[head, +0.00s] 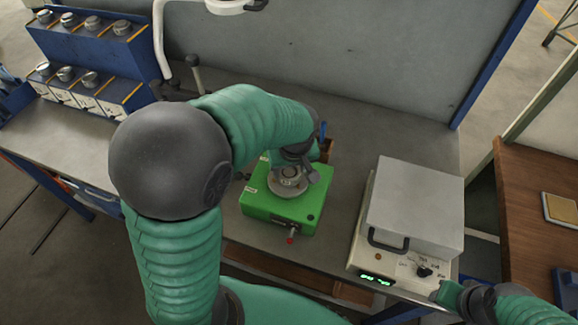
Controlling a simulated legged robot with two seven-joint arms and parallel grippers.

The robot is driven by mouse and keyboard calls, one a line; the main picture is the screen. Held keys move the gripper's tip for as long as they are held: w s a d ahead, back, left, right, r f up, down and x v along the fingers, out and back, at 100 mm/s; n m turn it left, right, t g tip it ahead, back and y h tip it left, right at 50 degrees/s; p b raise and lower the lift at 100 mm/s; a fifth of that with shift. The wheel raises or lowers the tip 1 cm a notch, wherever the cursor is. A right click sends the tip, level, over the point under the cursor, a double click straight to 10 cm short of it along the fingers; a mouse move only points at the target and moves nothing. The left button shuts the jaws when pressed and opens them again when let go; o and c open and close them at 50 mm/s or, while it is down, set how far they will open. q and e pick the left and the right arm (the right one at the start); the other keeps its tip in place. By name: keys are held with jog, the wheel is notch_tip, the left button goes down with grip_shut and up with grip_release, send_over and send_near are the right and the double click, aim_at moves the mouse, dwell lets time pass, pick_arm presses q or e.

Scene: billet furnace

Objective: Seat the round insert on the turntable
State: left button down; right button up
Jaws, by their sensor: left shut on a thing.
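The turntable is a green box (270,203) with a round grey metal plate (276,190) on top, standing on the grey bench. My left gripper (295,168) is over the plate, pointing down, shut on the round insert (288,173), a small grey metal piece. The insert is at the plate's middle; I cannot tell whether it touches the plate or is a little above it. The gripper and wrist hide part of the insert and the box's far side. My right gripper (446,293) is at the lower right by the furnace's front corner; its jaws are too small to read.
A grey box furnace (415,200) with a handle, dial and green display stands right of the turntable. A blue rack (90,45) with several metal pieces is at the upper left. A white lamp arm (159,40) rises behind. Bare bench lies between turntable and furnace.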

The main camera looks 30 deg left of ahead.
aim_at(292, 178)
pick_arm(q)
jog(key=shift+r, duration=0.1)
jog(key=shift+f+b, duration=0.35)
jog(key=shift+f, duration=0.15)
jog(key=c, duration=0.8)
grip_release()
jog(key=shift+o, duration=0.2)
jog(key=shift+s, duration=0.1)
jog(key=p+v, duration=0.7)
jog(key=v, duration=0.1)
jog(key=shift+r, duration=0.15)
jog(key=p+v, duration=0.2)
jog(key=shift+s+d+r, duration=0.15)
jog(key=shift+r, duration=0.2)
jog(key=shift+f, duration=0.15)
